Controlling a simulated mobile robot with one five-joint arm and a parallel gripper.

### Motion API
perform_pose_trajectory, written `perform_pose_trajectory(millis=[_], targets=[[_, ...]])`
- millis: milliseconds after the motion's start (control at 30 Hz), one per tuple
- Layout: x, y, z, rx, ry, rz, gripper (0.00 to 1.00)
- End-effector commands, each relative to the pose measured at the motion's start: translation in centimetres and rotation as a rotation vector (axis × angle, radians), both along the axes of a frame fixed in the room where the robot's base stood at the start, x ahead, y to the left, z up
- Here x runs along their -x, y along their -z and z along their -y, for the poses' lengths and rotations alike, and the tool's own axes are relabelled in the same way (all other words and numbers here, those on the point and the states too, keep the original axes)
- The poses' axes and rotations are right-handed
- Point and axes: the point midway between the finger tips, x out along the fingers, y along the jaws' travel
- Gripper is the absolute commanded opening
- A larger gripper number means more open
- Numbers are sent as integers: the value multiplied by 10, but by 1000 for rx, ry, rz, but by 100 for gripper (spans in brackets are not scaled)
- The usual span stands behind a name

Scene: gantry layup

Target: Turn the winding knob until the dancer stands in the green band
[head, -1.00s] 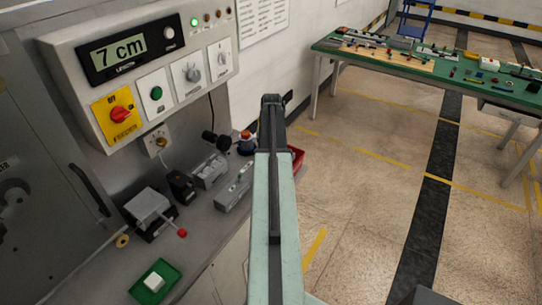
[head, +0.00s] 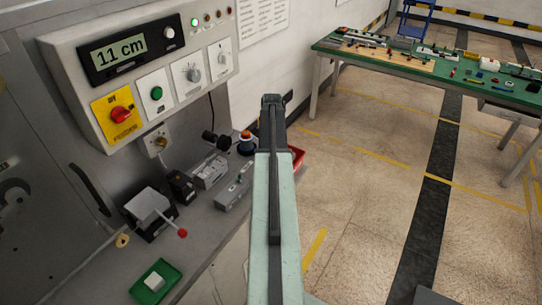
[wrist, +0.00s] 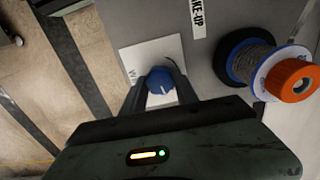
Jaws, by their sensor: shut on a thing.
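In the wrist view, my gripper (wrist: 160,91) is shut on the blue winding knob (wrist: 160,79), one finger on each side. The knob sits on a white plate (wrist: 138,56) with a dark curved mark beside it. Part of the plate's lettering is hidden by a finger. In the head view my arm hides the knob and the gripper. The display (head: 119,46) on the control panel reads 11 cm. I cannot make out the dancer or a green band in either view.
A spool of grey wire (wrist: 252,63) with an orange cap (wrist: 291,81) stands right of the knob, near a "KE-UP" label. In the head view, a panel (head: 60,52) and small bench devices lie left of my arm. A green table (head: 440,80) stands far right; floor between is clear.

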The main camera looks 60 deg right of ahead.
Motion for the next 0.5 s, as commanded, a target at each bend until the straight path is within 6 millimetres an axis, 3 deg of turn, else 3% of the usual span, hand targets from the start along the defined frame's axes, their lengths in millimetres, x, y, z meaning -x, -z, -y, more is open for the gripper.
perform_pose_trajectory(millis=[333, 367, 400, 500], targets=[[-1, 0, 2, 5, 1, 2, 0], [-1, 0, 2, 5, 1, 2, 44], [-1, 0, 2, 5, 1, 2, 55], [0, 0, 1, 3, 1, 2, 57]])
